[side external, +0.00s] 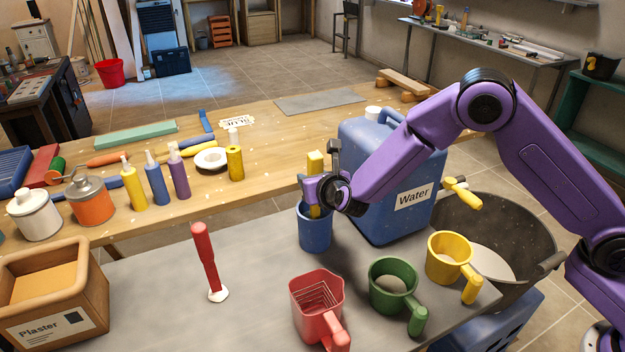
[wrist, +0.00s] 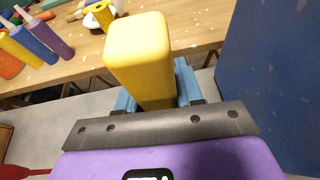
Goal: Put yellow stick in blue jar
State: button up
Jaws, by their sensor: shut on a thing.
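The yellow stick (side external: 315,163) stands roughly upright in my gripper (side external: 316,190), which is shut on it. Its block-shaped top sticks up above the fingers and also shows large in the wrist view (wrist: 138,50). The blue jar (side external: 314,234) stands on the grey work surface directly below my gripper. The stick's lower part shows below the fingers at the jar's mouth. Its bottom end is hidden, so I cannot tell how deep it reaches.
A big blue water container (side external: 385,200) stands close on the right of the jar. Red (side external: 312,300), green (side external: 385,290) and yellow (side external: 447,262) jugs stand in front and to the right. A red-handled tool (side external: 205,258) stands on the left, with bare grey surface around it.

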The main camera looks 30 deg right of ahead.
jog(key=shift+f, duration=0.25)
jog(key=o, duration=1)
jog(key=shift+o, duration=0.2)
jog(key=shift+r, duration=0.1)
jog(key=shift+s+r, duration=0.15)
jog(key=shift+s, duration=0.05)
jog(key=v, duration=1.1)
jog(key=shift+s, duration=0.3)
jog(key=shift+r, duration=0.1)
